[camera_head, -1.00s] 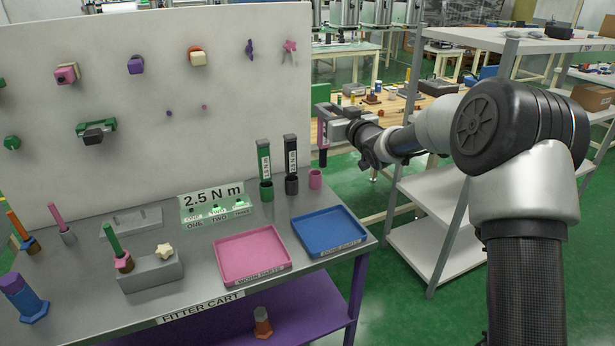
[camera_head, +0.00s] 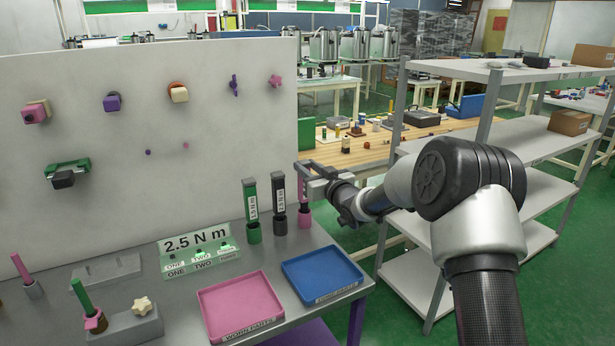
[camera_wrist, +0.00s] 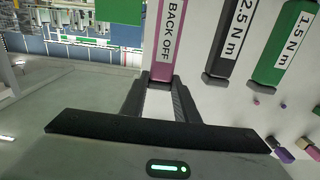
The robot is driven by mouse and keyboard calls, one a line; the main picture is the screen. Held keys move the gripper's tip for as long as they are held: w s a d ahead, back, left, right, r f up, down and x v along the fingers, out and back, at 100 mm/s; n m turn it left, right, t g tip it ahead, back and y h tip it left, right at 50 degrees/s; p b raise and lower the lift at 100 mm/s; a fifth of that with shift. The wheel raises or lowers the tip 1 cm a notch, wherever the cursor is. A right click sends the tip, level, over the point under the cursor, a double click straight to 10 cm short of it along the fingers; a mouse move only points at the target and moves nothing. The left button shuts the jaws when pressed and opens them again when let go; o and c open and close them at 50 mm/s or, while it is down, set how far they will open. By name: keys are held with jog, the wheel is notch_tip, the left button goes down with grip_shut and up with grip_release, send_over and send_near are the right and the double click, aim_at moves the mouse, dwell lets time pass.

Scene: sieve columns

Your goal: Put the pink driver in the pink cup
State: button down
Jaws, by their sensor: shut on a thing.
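The pink driver (camera_head: 303,197) is upright in my gripper (camera_head: 304,175), at the cart's right back corner. In the wrist view the driver (camera_wrist: 166,40) shows a "BACK OFF" label, with my black fingers (camera_wrist: 161,82) shut on it. The pink cup (camera_head: 304,221) stands on the cart right below the driver. The driver lines up with the cup and its lower end meets the cup's rim in the picture. The tip is hidden, so I cannot tell how deep it sits.
A black-handled driver (camera_head: 279,190) and a green driver (camera_head: 251,200) stand upright in cups close to the left. A blue tray (camera_head: 322,272) and a pink tray (camera_head: 240,305) lie in front. The white panel (camera_head: 200,110) rises behind. Shelving (camera_head: 500,70) stands right of my arm.

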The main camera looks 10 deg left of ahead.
jog(key=shift+f, duration=0.75)
jog(key=shift+f+b, duration=0.3)
jog(key=shift+b, duration=0.05)
jog(key=c, duration=1.4)
grip_release()
jog(key=shift+r, duration=0.1)
